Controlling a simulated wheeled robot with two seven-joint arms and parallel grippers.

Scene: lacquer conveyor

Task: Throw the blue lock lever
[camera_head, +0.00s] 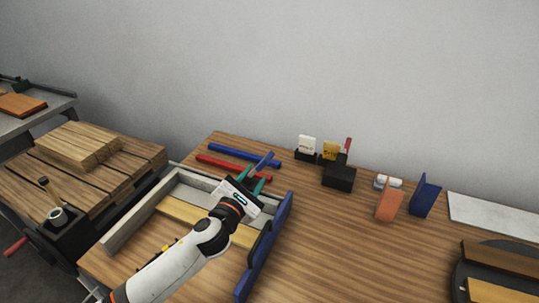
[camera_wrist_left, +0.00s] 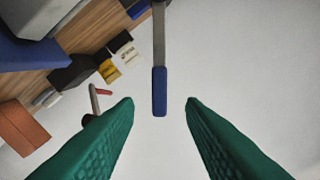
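The blue lock lever (camera_head: 263,161) has a blue grip on a grey metal arm and stands up at the far end of the wooden frame. In the left wrist view the lever's blue grip (camera_wrist_left: 160,92) points down into the gap between the green fingers. My left gripper (camera_head: 256,178) is open, with its fingers (camera_wrist_left: 160,105) on either side of the grip and apart from it in that view. Whether the grip lies fully between the fingertips in depth I cannot tell. The lever's base is hidden behind my gripper. My right gripper is not in view.
The grey-and-wood frame (camera_head: 128,223) has a blue rail (camera_head: 265,250) along its right side. A blue bar (camera_head: 235,153) and a red bar (camera_head: 222,163) lie behind it. A black box (camera_head: 339,178) and small blocks stand at the back right. The bench's middle right is clear.

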